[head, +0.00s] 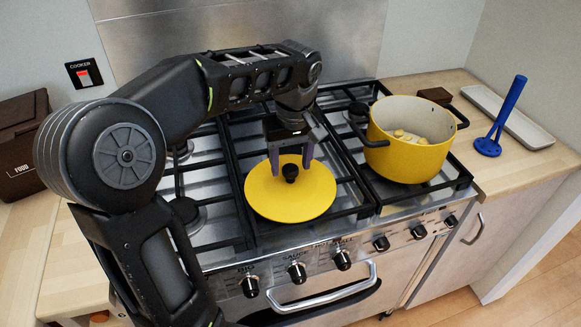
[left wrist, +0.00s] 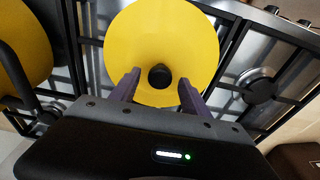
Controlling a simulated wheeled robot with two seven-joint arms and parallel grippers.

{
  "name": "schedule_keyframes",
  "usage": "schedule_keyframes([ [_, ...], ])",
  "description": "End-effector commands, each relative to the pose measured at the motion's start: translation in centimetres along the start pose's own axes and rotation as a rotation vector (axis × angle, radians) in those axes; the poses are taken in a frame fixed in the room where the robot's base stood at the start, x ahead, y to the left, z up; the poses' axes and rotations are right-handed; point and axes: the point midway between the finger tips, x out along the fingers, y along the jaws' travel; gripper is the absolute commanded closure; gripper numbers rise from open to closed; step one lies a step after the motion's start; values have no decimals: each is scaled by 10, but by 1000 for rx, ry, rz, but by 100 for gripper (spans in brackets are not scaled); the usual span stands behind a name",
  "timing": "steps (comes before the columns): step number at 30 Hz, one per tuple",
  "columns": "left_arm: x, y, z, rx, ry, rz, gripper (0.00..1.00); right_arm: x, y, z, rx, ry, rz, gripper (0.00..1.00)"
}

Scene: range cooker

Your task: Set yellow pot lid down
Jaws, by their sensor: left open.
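The yellow pot lid (head: 268,197) lies flat on the middle grate of the cooker, its black knob facing up. It also shows in the left wrist view (left wrist: 163,35), with the black knob (left wrist: 160,77) between my fingertips. My left gripper (head: 291,162) is open just above the lid, its two purple fingers on either side of the knob and apart from it. The left gripper also shows in the left wrist view (left wrist: 157,85). The yellow pot (head: 408,160) stands uncovered on the right burner, with pale food inside. My right gripper is not in view.
Black grates (head: 358,208) cover the steel cooker, with knobs and a handle (head: 325,299) along its front. A blue utensil (head: 510,110) stands on the right counter near a pale tray (head: 520,128). A brown food box (head: 22,145) sits on the left counter.

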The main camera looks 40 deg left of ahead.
Motion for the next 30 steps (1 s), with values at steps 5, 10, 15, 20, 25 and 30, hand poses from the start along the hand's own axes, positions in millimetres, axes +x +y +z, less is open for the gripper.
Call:
schedule_keyframes([
  [5,-38,1,0,0,3,5,46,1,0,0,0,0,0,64],
  [10,-79,0,-1,0,2,3,46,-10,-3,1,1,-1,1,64],
  [15,-97,0,0,0,0,0,46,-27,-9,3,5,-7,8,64],
  [20,-99,0,0,0,0,0,46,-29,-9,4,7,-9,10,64],
  [25,-98,0,0,0,0,0,46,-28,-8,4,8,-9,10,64],
  [30,-98,0,0,0,0,0,46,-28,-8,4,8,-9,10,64],
])
